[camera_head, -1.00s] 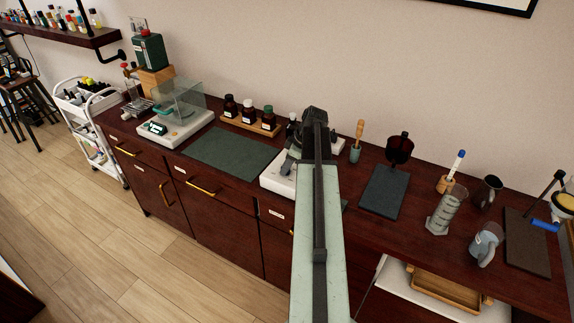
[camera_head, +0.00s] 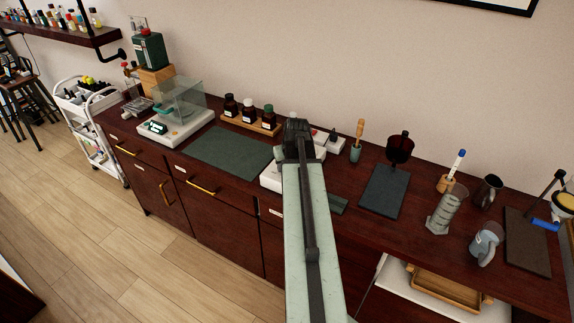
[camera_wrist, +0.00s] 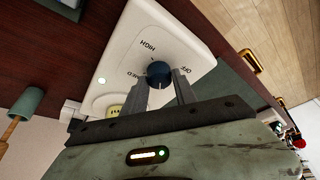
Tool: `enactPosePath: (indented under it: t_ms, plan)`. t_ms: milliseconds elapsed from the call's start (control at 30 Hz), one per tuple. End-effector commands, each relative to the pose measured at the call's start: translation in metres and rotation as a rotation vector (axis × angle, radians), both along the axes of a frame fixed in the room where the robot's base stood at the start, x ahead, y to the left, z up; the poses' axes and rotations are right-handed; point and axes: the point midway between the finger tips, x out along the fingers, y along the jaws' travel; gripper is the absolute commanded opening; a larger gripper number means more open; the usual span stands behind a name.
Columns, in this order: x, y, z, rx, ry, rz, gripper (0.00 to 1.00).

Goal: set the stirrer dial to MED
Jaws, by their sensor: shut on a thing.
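The white stirrer (camera_wrist: 120,52) fills the upper middle of the wrist view. Its dark blue dial (camera_wrist: 158,72) sits among the labels HIGH, OFF and MED; MED is to the left of the dial, OFF to the right, HIGH above. I cannot clearly tell which label the dial's pointer faces. My gripper (camera_wrist: 161,88) has its two fingers on either side of the dial, shut on it. A green-white light glows on the stirrer's face. In the head view the stirrer (camera_head: 270,181) is mostly hidden behind my arm, and the fingertips are hidden.
A dark green mat (camera_head: 228,152) lies left of the stirrer. A bottle rack (camera_head: 236,122) stands behind. A dark pad (camera_head: 384,192) and a small cup holding a wooden-handled tool (camera_head: 356,152) stand right. A glass cylinder (camera_head: 440,217) is further right.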

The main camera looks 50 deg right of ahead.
Motion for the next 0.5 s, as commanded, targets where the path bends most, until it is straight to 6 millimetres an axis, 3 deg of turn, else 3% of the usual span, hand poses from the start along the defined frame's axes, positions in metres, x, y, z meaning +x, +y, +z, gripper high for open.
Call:
enactPosePath:
  t_ms: [500]
  plan:
    - [0.0039,0.0039,-0.0004,0.001,0.001,-0.485,0.0]
